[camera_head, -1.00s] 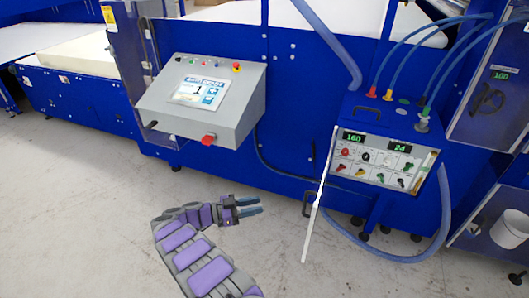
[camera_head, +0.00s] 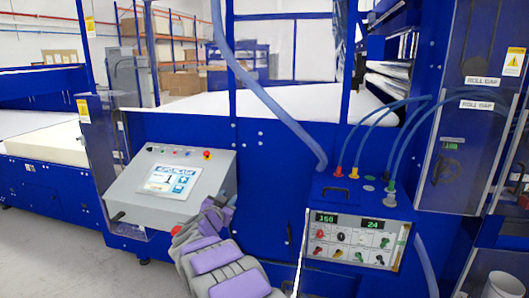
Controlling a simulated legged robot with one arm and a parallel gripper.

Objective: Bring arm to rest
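My arm (camera_head: 219,256), grey with purple pads, rises from the bottom of the view. It bends in front of the lower right corner of the grey control console (camera_head: 172,187). My gripper's fingers cannot be made out; the far end of the arm is hidden behind its own links. No object shows in its grasp. The console has a lit touchscreen (camera_head: 168,181) and a red button (camera_head: 207,155).
A control box (camera_head: 350,240) with green readouts, knobs and several hoses stands to the right. The blue machine frame (camera_head: 270,165) spans the view behind. A foam block (camera_head: 48,143) lies on the left conveyor. Open floor (camera_head: 60,258) shows at lower left.

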